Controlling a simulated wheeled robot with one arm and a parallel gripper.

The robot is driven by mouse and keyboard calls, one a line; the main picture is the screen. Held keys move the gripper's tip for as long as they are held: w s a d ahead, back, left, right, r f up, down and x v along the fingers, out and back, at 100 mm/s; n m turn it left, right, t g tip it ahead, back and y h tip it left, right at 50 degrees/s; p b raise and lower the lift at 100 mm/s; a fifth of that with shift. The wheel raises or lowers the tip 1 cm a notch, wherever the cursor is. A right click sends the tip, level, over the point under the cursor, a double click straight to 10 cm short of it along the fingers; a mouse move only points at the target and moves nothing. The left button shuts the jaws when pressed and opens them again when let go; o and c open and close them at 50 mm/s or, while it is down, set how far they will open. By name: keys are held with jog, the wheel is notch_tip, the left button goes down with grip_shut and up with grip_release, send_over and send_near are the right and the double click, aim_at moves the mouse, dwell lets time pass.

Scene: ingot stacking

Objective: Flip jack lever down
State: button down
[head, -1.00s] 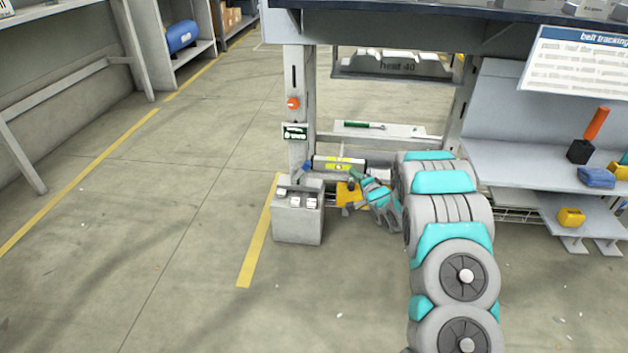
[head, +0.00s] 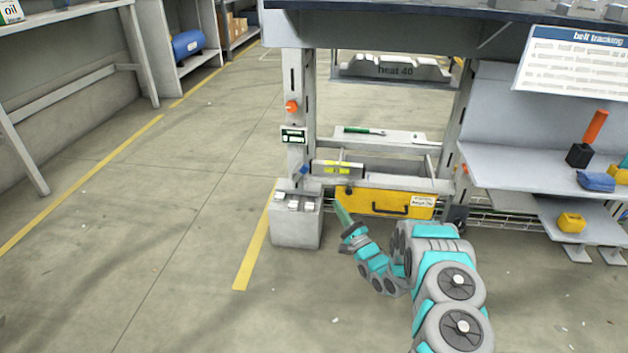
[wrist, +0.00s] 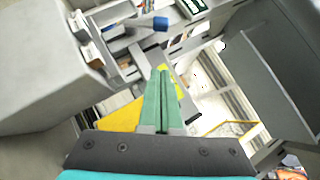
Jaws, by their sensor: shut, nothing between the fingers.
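My gripper (head: 342,214) is shut, its green fingers pressed together with nothing between them. It points up and forward, in front of the bench's left post (head: 297,150) and below the lower cross shelf. In the wrist view its fingertips (wrist: 162,72) are in the middle. A small blue knob or handle (head: 304,169) sticks out low on the post; it also shows in the wrist view (wrist: 160,23), beyond the fingertips and apart from them. An orange knob (head: 291,106) sits higher on the post. I cannot tell for sure which of these is the jack lever.
A grey box with white switches (head: 297,222) stands at the post's foot, left of my gripper. A yellow case (head: 375,203) with a black handle lies under the bench. A level (head: 352,170) rests above it. The shelf unit (head: 510,165) is at the right. The left floor is clear.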

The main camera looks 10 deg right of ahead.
aim_at(301, 172)
dwell(0.3)
jog(key=shift+s+a+r+b+x, duration=0.25)
jog(key=shift+a+x, duration=0.1)
jog(key=shift+x, duration=1.8)
jog(key=shift+s+a+r+b+x, duration=0.15)
jog(key=shift+s+a+x, duration=0.2)
jog(key=shift+x, duration=1.75)
jog(key=shift+s+a+r+b+x, duration=0.15)
jog(key=shift+a+x, duration=0.25)
jog(key=shift+x, duration=1.75)
jog(key=shift+r, duration=0.2)
